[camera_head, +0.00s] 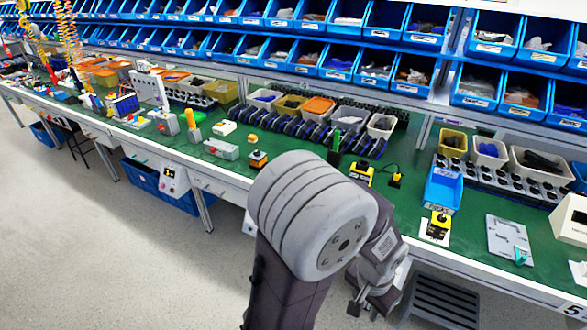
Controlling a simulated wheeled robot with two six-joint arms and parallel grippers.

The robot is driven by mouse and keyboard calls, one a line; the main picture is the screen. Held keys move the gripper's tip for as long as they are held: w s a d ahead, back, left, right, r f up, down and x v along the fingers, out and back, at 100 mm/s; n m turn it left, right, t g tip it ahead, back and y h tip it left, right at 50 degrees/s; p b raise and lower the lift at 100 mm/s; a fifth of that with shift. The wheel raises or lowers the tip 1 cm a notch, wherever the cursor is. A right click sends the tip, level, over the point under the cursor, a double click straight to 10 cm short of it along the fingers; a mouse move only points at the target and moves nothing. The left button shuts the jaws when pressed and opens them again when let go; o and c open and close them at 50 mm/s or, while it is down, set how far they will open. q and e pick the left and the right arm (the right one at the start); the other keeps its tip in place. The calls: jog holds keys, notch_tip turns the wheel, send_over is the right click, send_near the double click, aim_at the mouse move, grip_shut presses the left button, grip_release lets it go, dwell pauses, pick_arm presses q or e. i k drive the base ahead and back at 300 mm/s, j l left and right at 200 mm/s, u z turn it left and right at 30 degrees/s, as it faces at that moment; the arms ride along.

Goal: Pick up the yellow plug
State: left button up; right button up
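A small yellow plug-like piece (396,180) with a thin black cable stands on the green bench top, right of a yellow box with a dark top (361,173). I cannot tell for sure that it is the plug, as several small yellow parts are in view. My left gripper (365,309) is low in the view, in front of the bench edge and well short of these parts. Its fingertips look apart, with nothing between them. My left arm hides part of the bench. My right gripper does not show.
Another yellow box with a black knob (438,225) sits at the right, near a blue bin (443,188) and a grey plate (507,238). An orange-topped button box (257,159) stands left of my arm. Blue bins line the back. A dark slatted step (446,300) is below.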

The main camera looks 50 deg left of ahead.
aim_at(397, 176)
jog(key=u, duration=1)
jog(key=i+j+u, duration=0.15)
jog(key=i+j, duration=0.45)
jog(key=i+j+u, duration=0.15)
jog(key=i+j, duration=0.4)
jog(key=i+l, duration=0.05)
jog(key=i, duration=0.05)
